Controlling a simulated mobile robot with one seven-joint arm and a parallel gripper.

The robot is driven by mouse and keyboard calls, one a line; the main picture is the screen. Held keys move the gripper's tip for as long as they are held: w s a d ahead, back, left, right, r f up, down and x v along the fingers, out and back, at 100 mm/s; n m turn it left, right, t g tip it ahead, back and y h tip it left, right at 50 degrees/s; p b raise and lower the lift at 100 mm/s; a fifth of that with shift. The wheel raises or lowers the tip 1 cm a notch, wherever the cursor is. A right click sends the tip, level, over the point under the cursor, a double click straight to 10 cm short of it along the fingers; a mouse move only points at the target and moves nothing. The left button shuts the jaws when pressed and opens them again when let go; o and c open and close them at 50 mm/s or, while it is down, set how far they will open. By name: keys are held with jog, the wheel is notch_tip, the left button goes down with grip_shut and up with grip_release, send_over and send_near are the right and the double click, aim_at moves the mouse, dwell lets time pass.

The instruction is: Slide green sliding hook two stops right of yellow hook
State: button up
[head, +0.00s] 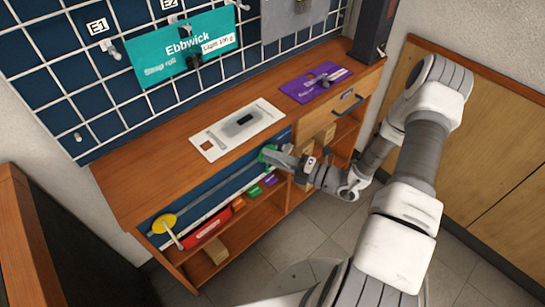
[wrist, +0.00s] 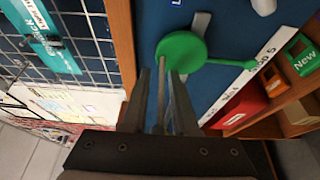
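The green sliding hook (wrist: 181,52) is a round green disc with a thin arm that reaches to a white strip (wrist: 243,78), near a label that seems to read "Stop 5". In the head view the green hook (head: 266,154) is at the right end of the blue board, partly hidden by my gripper (head: 277,158). The yellow hook (head: 163,224) is a yellow disc with a pale arm at the board's left end. In the wrist view my gripper (wrist: 160,75) is open, with a grey rod between its fingers and gaps on both sides.
A wooden bench (head: 140,190) carries a white plate (head: 238,129) and a purple sheet (head: 315,82). Below the board, a shelf holds a red box (head: 205,229) and small coloured boxes. A wire grid (head: 60,85) stands behind. The floor in front is clear.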

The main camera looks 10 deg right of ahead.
grip_shut()
jog(key=shift+s+f, duration=0.15)
jog(key=shift+f, duration=0.1)
dwell(0.9)
